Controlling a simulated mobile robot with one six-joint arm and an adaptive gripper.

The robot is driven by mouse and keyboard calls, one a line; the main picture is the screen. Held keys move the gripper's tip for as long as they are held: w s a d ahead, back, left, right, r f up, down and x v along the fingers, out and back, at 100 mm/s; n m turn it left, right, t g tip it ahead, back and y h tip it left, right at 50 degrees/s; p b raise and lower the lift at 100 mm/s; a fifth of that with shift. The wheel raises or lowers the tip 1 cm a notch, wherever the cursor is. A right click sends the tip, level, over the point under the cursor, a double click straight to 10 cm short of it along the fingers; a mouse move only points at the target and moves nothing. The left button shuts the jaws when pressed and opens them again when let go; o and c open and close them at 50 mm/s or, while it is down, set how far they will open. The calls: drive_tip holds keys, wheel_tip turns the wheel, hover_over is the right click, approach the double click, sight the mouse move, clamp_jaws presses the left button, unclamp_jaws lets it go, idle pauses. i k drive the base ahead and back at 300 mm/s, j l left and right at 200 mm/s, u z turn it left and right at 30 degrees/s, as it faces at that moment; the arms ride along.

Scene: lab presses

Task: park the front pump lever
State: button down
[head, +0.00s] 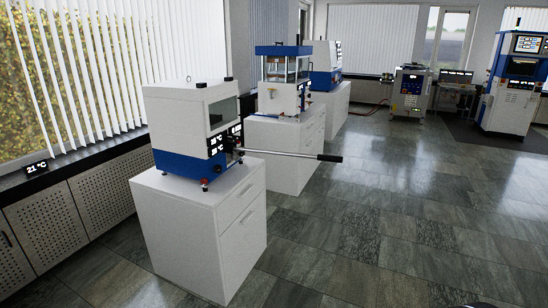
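The front press (192,128), white with a blue base, stands on a white cabinet (180,228) in the left half of the head view. Its pump lever (290,154) is a long pale rod with a black grip (329,158) at the free end. The lever sticks out to the right from a dark mount on the press, nearly level, past the cabinet's side and over the floor. Lit displays and a red knob show on the press's right face. My gripper is not in view.
A second press (283,97) with a clear upper housing stands on its own white cabinet behind, and a third (325,78) beyond it. Perforated window-side cabinets (44,235) line the left. The tiled floor (400,210) at the right is clear.

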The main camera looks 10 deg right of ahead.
sight(320, 156)
drive_tip(key=i+l+z, duration=0.2)
drive_tip(key=i, duration=0.35)
drive_tip(key=i+l+z, duration=0.2)
drive_tip(key=i, duration=0.4)
